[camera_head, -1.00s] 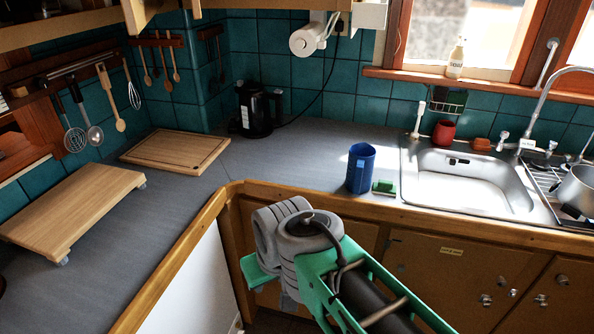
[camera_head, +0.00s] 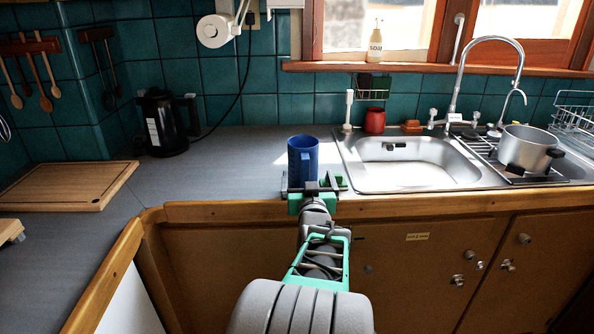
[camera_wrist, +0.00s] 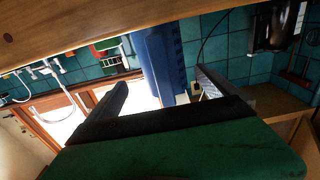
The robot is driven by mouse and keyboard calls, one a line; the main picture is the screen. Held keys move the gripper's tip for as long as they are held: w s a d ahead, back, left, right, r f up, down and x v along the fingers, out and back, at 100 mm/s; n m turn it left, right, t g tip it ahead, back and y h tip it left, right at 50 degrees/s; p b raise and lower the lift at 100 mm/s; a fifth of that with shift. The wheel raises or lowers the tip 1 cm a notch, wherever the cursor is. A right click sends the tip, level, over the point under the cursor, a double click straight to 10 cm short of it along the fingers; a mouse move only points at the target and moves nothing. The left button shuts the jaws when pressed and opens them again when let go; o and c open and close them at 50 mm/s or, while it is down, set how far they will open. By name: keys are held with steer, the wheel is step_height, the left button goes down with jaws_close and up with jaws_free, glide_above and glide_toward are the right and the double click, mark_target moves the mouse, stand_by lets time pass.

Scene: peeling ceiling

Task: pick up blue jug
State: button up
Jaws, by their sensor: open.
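The blue jug (camera_head: 303,158) stands upright on the grey counter, left of the sink. My gripper (camera_head: 310,184) is at the counter's front edge, just in front of the jug, with its fingers spread to either side of the jug's lower part. In the wrist view the picture is turned over, and the jug (camera_wrist: 165,62) shows between the two dark fingers of my open gripper (camera_wrist: 160,80). Nothing is held. I cannot tell whether the fingertips reach past the jug's near side. My gripper hides the jug's base in the head view.
A black kettle (camera_head: 163,122) and a cutting board (camera_head: 70,186) are left. Counter between kettle and jug is clear.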

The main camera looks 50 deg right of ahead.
steer(key=x, duration=0.3)
steer(key=p+x, duration=0.1)
steer(key=x, duration=0.1)
steer(key=shift+w+d+f, duration=0.1)
steer(key=shift+w, duration=0.4)
jaws_close()
stand_by(0.5)
